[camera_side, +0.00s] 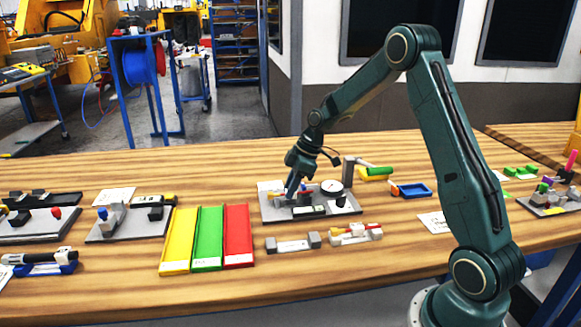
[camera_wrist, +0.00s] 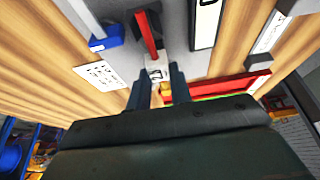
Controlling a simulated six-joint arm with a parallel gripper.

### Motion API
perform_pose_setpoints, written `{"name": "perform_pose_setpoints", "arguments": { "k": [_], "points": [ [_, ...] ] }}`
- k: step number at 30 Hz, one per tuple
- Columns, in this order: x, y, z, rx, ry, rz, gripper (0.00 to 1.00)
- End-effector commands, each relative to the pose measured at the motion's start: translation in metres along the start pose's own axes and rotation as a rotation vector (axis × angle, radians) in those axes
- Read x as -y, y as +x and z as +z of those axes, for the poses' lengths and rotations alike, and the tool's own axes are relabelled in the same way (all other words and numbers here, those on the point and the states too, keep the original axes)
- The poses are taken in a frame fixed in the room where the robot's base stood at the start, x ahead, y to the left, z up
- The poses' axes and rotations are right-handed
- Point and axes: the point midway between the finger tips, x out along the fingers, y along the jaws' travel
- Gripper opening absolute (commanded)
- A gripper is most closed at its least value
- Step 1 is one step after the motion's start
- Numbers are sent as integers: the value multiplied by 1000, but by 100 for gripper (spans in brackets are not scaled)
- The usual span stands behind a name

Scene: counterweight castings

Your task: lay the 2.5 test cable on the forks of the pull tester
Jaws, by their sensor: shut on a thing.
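The pull tester (camera_side: 345,206) is a grey plate with a round white gauge, a dark display and upright grey parts, near the middle of the bench. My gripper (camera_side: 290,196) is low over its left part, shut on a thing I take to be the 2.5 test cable. In the wrist view, a small white tag with dark print (camera_wrist: 158,72) shows by the fingertips (camera_wrist: 162,76), with a yellowish bit between the fingers. A red bar (camera_wrist: 148,34) lies just beyond. The fingers hide most of the cable and the forks, so I cannot tell whether it touches them.
Yellow (camera_side: 180,240), green (camera_side: 208,238) and red (camera_side: 238,237) trays lie left of the tester. A blue tray (camera_side: 412,190) is at right. Fixtures fill the left bench.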

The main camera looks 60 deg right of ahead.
Motion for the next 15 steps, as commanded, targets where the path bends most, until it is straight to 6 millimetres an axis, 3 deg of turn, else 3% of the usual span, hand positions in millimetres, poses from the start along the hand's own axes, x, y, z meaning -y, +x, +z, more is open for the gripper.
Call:
{"name": "perform_pose_setpoints", "arguments": {
  "k": [15],
  "points": [
    [0,6,3,0,0,0,1]
  ]
}}
